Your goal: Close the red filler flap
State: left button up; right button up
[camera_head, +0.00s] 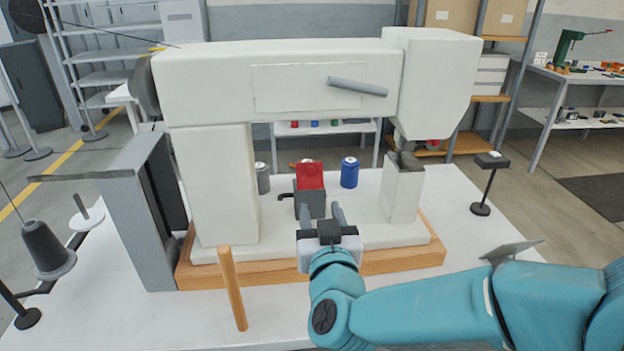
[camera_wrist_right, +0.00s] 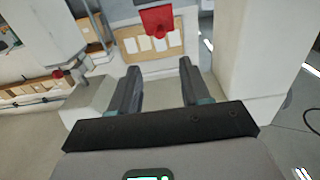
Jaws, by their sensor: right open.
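The red filler flap (camera_head: 311,176) stands raised on top of a small dark grey box (camera_head: 312,205) on the white machine bed. In the right wrist view the red flap (camera_wrist_right: 157,18) shows at the top, with a round red knob on its lower edge. My right gripper (camera_head: 321,212) is in front of the box in the head view, its fingers pointing toward it. My left gripper is not in view.
The white press arm (camera_head: 320,75) spans above the flap, with a thick column (camera_head: 215,185) to the left and a narrower post (camera_head: 402,190) to the right. A blue can (camera_head: 349,173) and a grey can (camera_head: 263,178) stand behind. A wooden peg (camera_head: 232,288) stands at front left.

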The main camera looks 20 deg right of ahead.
aim_at(311, 172)
jog(key=x, duration=1.3)
jog(key=shift+f+p, duration=0.1)
jog(key=shift+p, duration=0.2)
